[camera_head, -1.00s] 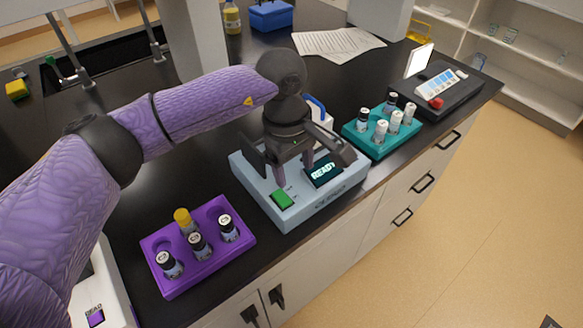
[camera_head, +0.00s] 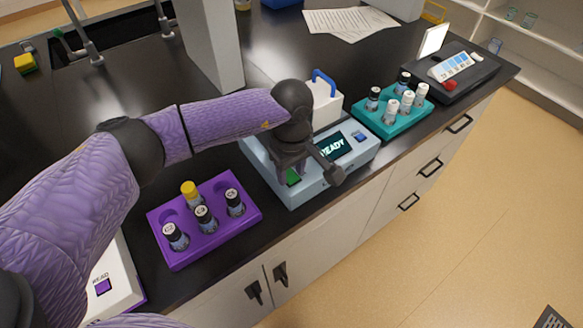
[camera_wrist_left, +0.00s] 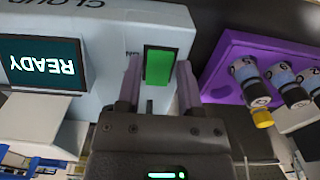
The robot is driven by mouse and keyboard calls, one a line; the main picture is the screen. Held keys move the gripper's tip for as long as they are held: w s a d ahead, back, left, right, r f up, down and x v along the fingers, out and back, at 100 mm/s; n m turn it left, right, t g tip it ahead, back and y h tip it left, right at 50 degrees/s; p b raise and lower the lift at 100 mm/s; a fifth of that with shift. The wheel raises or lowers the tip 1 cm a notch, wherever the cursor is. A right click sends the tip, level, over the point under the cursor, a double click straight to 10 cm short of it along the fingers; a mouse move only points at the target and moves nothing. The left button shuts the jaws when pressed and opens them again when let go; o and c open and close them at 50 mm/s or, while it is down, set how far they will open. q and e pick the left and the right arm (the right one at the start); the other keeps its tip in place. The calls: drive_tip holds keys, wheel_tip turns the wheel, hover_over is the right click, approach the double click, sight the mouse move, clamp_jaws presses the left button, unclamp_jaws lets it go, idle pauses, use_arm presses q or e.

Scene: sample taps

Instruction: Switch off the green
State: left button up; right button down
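The green switch (camera_head: 293,178) sits in a dark frame on top of the pale blue device (camera_head: 357,162). The device's screen (camera_head: 336,146) reads READY. My left gripper (camera_head: 288,172) is over the switch, pointing down, and partly hides it in the head view. In the left wrist view its two purple fingers (camera_wrist_left: 158,80) stand apart with the switch between and just beyond them, and nothing is held. I cannot tell whether the fingertips touch the device. My right gripper is not in view.
A purple rack (camera_head: 208,240) with several vials stands left of the device. A teal rack (camera_head: 392,127) of vials and a black instrument (camera_head: 466,75) with a red button stand to the right. A white box (camera_head: 323,100) with a blue handle is behind. A white device (camera_head: 108,290) is front left.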

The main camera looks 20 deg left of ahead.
use_arm(q)
clamp_jaws()
drive_tip(key=shift+f+b, duration=0.15)
drive_tip(key=shift+b, duration=0.2)
drive_tip(key=h+b, duration=0.1)
drive_tip(key=g+b, duration=0.1)
drive_tip(key=b, duration=0.1)
drive_tip(key=shift+w+a+f+h, duration=0.15)
drive_tip(key=shift+w+a+h, duration=0.05)
drive_tip(key=shift+h, duration=0.2)
drive_tip(key=shift+g, duration=0.4)
drive_tip(key=shift+r+h, duration=0.3)
drive_tip(key=shift+r, duration=0.1)
drive_tip(key=shift+o, duration=2)
unclamp_jaws()
drive_tip(key=shift+r, duration=0.15)
drive_tip(key=v, duration=0.9)
drive_tip(key=shift+r+p, duration=0.3)
